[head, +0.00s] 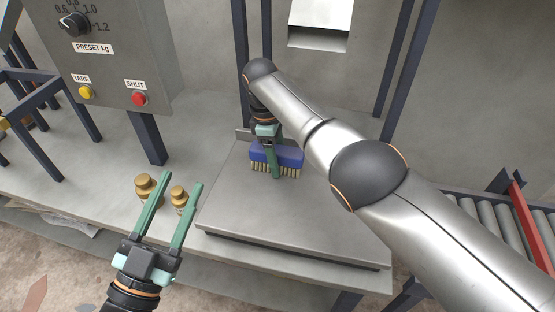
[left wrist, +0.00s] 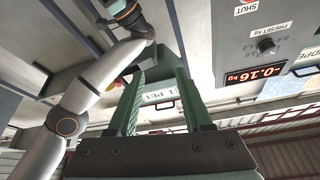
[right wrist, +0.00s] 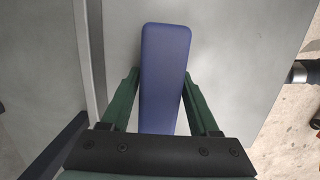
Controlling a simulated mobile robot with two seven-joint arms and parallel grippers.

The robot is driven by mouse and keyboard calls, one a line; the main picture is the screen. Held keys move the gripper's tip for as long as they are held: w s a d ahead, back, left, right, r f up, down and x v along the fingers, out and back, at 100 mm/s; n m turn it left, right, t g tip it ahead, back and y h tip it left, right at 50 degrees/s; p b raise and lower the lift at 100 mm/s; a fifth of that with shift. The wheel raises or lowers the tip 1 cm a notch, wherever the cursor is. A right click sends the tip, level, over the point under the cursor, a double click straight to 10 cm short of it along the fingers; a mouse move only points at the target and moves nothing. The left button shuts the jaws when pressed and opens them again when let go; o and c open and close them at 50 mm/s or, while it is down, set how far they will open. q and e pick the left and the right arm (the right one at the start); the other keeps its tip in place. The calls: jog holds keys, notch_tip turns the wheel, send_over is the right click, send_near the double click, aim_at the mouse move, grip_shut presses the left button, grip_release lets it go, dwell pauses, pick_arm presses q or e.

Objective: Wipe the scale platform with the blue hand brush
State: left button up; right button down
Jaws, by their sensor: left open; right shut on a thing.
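The blue hand brush (head: 289,156) has a blue block with pale bristles pointing down, at the back of the scale platform (head: 270,218). My right gripper (head: 272,165) is shut on the brush, and its fingers flank the blue block (right wrist: 166,75) in the right wrist view. The bristles appear to be at the platform surface, but contact is hard to tell. The platform is a flat grey metal plate on the bench, partly hidden by my right arm. My left gripper (head: 174,215) is open and empty, left of the platform's front left corner. Its fingers also show in the left wrist view (left wrist: 160,105).
Brass weights (head: 148,186) stand on the bench by my left gripper's fingers. A grey control box (head: 105,60) with yellow and red buttons stands at the back left. Its display (left wrist: 255,74) reads -0.16 kg. A chute (head: 319,22) hangs behind the platform. A roller conveyor (head: 490,217) is at right.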

jog(key=shift+w+b, duration=0.1)
jog(key=shift+b, duration=0.95)
pick_arm(q)
jog(key=s+d+r+m+t+h, duration=0.1)
jog(key=s+r+m+h, duration=0.4)
jog(key=r+h, duration=0.2)
jog(key=shift+s+r, duration=0.35)
jog(key=shift+r, duration=0.15)
jog(key=shift+w, duration=0.1)
pick_arm(e)
jog(key=shift+r, duration=0.15)
